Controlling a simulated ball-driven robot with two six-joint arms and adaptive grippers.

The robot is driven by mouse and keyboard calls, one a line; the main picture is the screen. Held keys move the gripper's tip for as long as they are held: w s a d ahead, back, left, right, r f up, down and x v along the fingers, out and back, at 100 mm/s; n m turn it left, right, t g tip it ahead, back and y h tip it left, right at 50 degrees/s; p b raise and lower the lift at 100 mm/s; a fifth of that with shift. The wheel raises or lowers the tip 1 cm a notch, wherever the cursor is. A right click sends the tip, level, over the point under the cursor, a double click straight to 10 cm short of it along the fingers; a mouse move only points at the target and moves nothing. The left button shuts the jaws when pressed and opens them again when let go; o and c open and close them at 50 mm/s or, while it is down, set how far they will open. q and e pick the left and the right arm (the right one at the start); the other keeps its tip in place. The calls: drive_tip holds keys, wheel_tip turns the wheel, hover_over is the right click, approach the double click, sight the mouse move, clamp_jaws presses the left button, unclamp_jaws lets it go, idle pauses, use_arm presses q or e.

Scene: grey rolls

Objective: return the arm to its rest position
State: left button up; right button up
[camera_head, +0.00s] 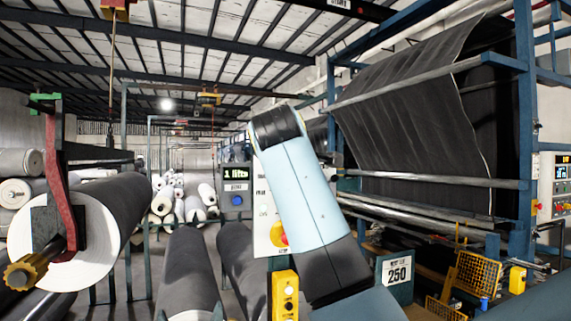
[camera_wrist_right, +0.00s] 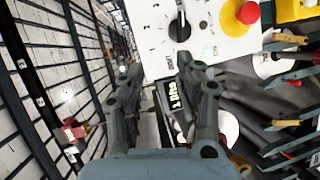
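My right arm (camera_head: 303,195), a light blue link with black joints, rises from the lower right in the head view and partly covers a white control panel (camera_head: 262,212). The arm's far end hides my right gripper there. In the right wrist view my right gripper (camera_wrist_right: 158,65) has its two grey fingers apart, with nothing seen between them. Beyond the fingers are the panel's black rotary knob (camera_wrist_right: 180,28) and red stop button (camera_wrist_right: 247,12) on a yellow base. My left arm and gripper are not in view.
A "1 lifts" display (camera_head: 236,174) stands left of the panel. A large grey roll (camera_head: 118,205) is at the left, with more dark rolls (camera_head: 186,270) below. A blue machine frame (camera_head: 523,120) fills the right.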

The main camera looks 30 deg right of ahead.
drive_tip(key=shift+w+d+f, duration=0.1)
drive_tip(key=shift+w+d, duration=0.05)
drive_tip(key=shift+w, duration=0.05)
drive_tip(key=shift+s, duration=0.1)
